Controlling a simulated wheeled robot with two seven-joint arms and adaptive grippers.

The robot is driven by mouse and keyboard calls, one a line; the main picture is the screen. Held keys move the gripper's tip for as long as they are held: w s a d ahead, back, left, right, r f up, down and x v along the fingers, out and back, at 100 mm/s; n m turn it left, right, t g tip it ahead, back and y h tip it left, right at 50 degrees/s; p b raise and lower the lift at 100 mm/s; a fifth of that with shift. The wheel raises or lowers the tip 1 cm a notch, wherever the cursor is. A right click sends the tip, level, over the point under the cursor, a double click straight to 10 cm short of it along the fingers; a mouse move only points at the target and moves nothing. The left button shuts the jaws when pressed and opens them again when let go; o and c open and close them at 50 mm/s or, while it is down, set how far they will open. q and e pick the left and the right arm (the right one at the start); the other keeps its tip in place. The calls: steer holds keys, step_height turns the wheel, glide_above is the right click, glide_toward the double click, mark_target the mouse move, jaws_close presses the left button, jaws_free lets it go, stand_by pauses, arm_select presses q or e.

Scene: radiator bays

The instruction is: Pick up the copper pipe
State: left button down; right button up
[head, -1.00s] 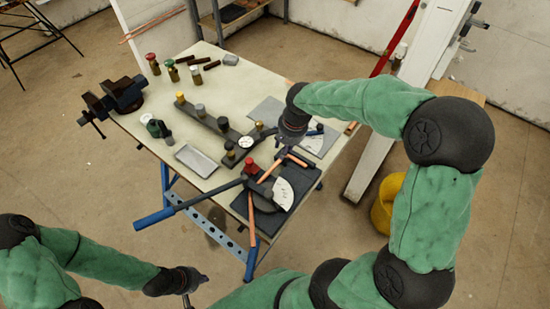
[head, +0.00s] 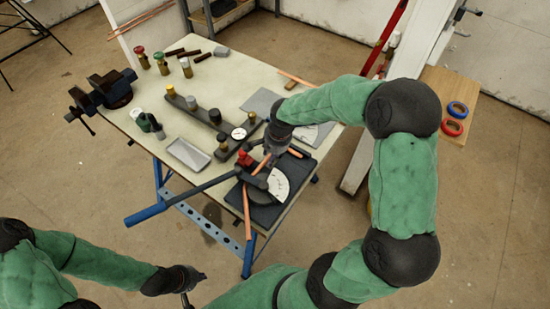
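A copper pipe (head: 247,212) lies in the black pipe bender (head: 268,213) at the table's near right corner. One end hangs past the table edge, and a copper length (head: 262,165) shows on the bender's far side. My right gripper (head: 269,160) points down over the bender, close beside that copper length. Its fingertips are small and dark, so I cannot tell whether they are open or touch the pipe. My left gripper (head: 199,288) is at the lower left, in front of the table and away from the pipe. Its fingers are spread and empty.
The bender's blue-ended handle (head: 145,214) sticks out past the table's front. A vise (head: 108,92), a grey tray (head: 188,154) and several knobbed fittings stand on the table (head: 235,80). Another copper length (head: 294,78) lies at the back edge. Red and blue rings are at right.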

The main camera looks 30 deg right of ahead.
steer(key=shift+r, duration=0.1)
jaws_close()
